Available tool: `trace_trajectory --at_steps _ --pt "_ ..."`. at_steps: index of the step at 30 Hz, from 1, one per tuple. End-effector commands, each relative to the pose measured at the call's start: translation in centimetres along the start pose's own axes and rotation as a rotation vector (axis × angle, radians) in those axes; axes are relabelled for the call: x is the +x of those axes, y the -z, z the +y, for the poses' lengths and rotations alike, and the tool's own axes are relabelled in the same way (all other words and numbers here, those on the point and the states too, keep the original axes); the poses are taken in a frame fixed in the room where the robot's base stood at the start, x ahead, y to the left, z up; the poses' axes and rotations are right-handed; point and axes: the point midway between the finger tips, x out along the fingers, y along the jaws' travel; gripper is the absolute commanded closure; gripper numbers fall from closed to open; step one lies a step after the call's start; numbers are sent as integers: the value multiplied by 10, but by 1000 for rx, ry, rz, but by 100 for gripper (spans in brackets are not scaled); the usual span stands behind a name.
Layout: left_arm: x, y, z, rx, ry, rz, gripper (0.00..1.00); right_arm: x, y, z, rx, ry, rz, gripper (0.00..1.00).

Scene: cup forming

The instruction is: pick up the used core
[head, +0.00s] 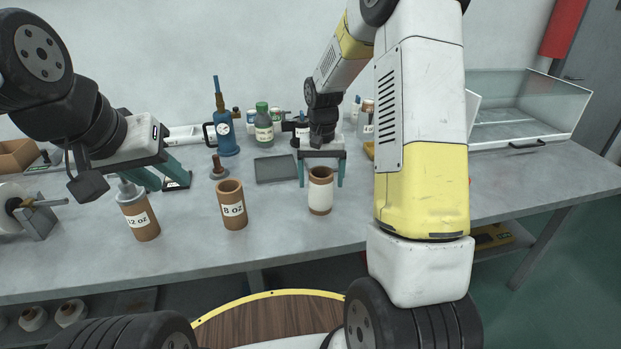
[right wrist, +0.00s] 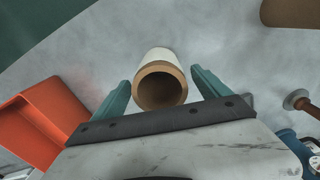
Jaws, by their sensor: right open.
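A brown cardboard core with a white wrap (head: 320,195), which I take for the used core, stands upright on the table. The right wrist view shows its hollow brown end (right wrist: 160,85). My right gripper (head: 321,184) is open and points down over it, one teal finger on each side; the right wrist view shows gaps between core and fingers. A brown core labelled "8 oz" (head: 232,207) and one labelled "12 oz" (head: 139,218) stand to its left. My left gripper (head: 163,183) is open and empty, close behind the 12 oz core.
A dark flat tray (head: 276,168) lies behind the cores. A clear-walled box (head: 535,105) is at the right. An orange bin (right wrist: 45,115) shows in the right wrist view. The table's front is clear.

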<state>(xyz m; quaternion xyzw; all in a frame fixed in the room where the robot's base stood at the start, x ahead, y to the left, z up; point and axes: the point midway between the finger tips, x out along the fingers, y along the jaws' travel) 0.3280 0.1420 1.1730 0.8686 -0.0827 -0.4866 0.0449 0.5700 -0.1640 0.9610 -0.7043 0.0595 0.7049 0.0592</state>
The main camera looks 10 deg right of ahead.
Motion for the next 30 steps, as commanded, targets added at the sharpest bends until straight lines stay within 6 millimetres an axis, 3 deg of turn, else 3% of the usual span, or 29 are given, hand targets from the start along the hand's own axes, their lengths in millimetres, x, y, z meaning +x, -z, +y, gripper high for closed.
trace_trajectory --at_steps 5,13,23,30 --pt "0 0 0 0 0 0 66 20 0 0 0 0 0 14" --pt "0 0 0 0 0 0 66 23 0 0 -1 1 1 16" --pt "0 0 0 0 0 0 66 22 0 0 -1 0 1 81" --pt "0 0 0 0 0 0 66 22 0 0 -1 1 2 84"
